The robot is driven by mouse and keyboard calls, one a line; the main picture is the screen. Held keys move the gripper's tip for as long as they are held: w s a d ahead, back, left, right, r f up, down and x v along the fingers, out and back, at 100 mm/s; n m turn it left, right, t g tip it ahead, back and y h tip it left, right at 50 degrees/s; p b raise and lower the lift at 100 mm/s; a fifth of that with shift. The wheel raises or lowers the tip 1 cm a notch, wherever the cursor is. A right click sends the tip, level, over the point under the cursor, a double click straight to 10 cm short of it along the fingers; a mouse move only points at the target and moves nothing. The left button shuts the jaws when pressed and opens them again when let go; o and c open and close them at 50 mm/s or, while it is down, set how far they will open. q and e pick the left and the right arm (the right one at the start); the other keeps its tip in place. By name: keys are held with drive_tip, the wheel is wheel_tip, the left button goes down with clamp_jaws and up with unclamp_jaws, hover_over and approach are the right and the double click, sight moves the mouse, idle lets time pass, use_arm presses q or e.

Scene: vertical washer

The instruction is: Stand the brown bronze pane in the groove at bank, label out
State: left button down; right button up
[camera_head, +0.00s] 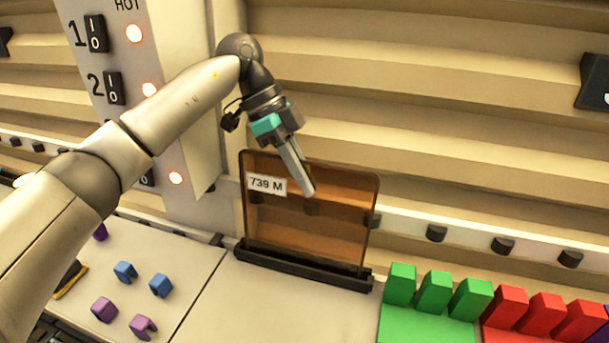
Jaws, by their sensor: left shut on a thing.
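The brown bronze pane (340,215), see-through, stands nearly upright with its lower edge at the black grooved rail (300,270). Whether it is fully down in the groove is hard to tell. Its white label (267,185), reading "739 M", faces me at the upper left corner. My left gripper (308,188) reaches down over the top edge and is shut on the pane. One finger shows in front of the glass; the other is mostly hidden. My right gripper is not in view.
A switch panel (120,65) with lit red lamps stands at left behind my arm. Green blocks (435,290) and red blocks (545,312) stand right of the rail. Blue and purple clips (125,271) lie on the left panel. Ribbed wall is behind.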

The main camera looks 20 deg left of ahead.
use_arm(q)
drive_tip(key=shift+f, duration=0.35)
idle(0.5)
drive_tip(key=c, duration=1)
unclamp_jaws()
drive_tip(key=shift+o, duration=0.4)
drive_tip(key=shift+s+f, duration=0.1)
drive_tip(key=shift+f, duration=0.1)
wheel_tip(320, 180, up, 20)
drive_tip(key=shift+r+b, duration=0.15)
drive_tip(key=shift+b, duration=0.2)
